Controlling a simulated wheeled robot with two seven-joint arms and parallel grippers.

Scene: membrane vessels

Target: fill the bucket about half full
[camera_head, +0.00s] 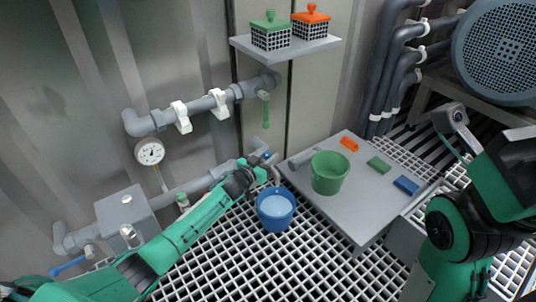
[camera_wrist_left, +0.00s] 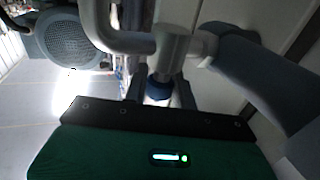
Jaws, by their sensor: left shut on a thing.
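A blue bucket (camera_head: 275,222) stands upright on the white floor grating below the pipe outlet in the head view. A paler blue surface that looks like water shows inside it; its exact level is hard to read. My left gripper (camera_head: 262,164) reaches over from the left to the pipe end above the bucket. It is shut on a blue tap knob (camera_wrist_left: 158,91), which shows between its fingers in the left wrist view. Whether water is running is hard to tell. My right arm is at the right edge; its jaws cannot be made out.
A grey table (camera_head: 372,205) right of the bucket carries a green bucket (camera_head: 328,175) and orange, green and blue blocks. A wall shelf (camera_head: 285,48) holds a green and an orange caged item. Pipes, a gauge (camera_head: 149,152) and a grey box (camera_head: 127,213) line the left wall.

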